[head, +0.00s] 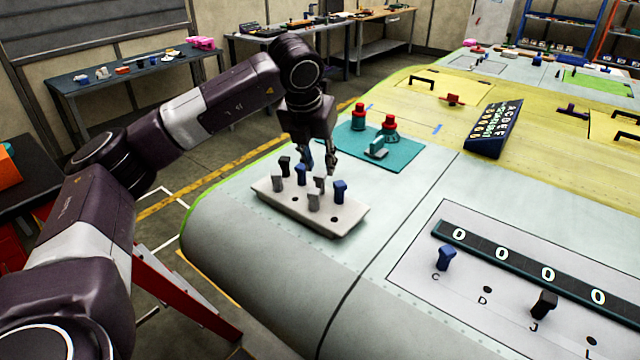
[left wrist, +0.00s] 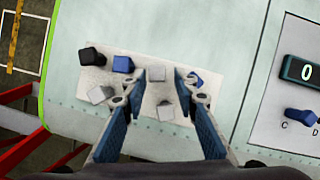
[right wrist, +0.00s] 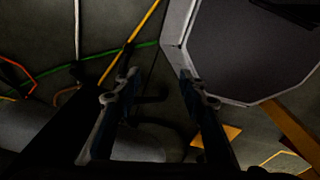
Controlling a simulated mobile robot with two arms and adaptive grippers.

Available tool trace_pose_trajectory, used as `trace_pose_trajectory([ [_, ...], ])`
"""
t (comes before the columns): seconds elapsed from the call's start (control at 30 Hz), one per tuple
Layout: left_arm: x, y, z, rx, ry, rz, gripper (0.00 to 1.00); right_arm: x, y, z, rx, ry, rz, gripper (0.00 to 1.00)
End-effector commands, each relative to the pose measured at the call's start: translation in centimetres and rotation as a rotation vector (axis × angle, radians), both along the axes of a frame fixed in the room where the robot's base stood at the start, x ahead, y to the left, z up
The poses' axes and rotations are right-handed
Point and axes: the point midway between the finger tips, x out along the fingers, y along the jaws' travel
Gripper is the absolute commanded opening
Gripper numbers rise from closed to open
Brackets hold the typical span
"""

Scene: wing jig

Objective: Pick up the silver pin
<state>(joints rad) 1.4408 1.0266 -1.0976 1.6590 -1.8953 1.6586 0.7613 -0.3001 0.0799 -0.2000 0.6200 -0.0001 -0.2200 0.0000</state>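A pale tray (head: 335,222) on the wing holds several pins. Three are silver: one at the left (head: 277,184), one at the front (head: 314,200) and one partly hidden under my left gripper (head: 319,162). A black pin (head: 285,166) and two blue pins, (head: 301,175) and (head: 340,190), stand among them. In the left wrist view, my left gripper (left wrist: 160,92) is open above the tray. One silver pin (left wrist: 156,74) shows between its fingertips and another (left wrist: 165,111) between its fingers. My right gripper (right wrist: 158,88) is open and empty, away from the tray.
A teal plate (head: 400,155) with red-topped parts lies behind the tray. To the right, a panel holds a blue pin (head: 445,258) at C and a black pin (head: 543,304) at J, below a strip of zeros (head: 525,268). The wing surface between tray and panel is clear.

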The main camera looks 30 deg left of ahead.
Motion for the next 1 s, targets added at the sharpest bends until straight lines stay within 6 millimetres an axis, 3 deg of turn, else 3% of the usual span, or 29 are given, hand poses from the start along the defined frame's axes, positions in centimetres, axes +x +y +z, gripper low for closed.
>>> trace_pose_trajectory([
  [0.2, 0.3, 0.6, -2.7, 0.002, 0.007, 0.002, 0.28, 0.0, 0.0, 2.5, 0.000, 0.000, 0.000, 0.38],
  [0.33, 1.1, 0.7, -4.4, 0.002, 0.003, 0.002, 0.28, 0.0, 0.0, 2.9, 0.000, 0.000, 0.000, 0.38],
  [0.63, 1.3, 0.7, -5.2, 0.000, 0.001, 0.001, 0.28, 0.0, 0.0, 2.9, 0.000, 0.000, 0.000, 0.38],
  [0.9, 1.3, 0.7, -5.1, 0.001, 0.000, 0.001, 0.00, 0.0, 0.0, 2.9, 0.000, 0.000, 0.000, 0.38],
  [1.0, 1.3, 0.7, -5.1, 0.001, 0.000, 0.001, 0.00, 0.0, 0.0, 2.9, 0.000, 0.000, 0.000, 0.38],
])
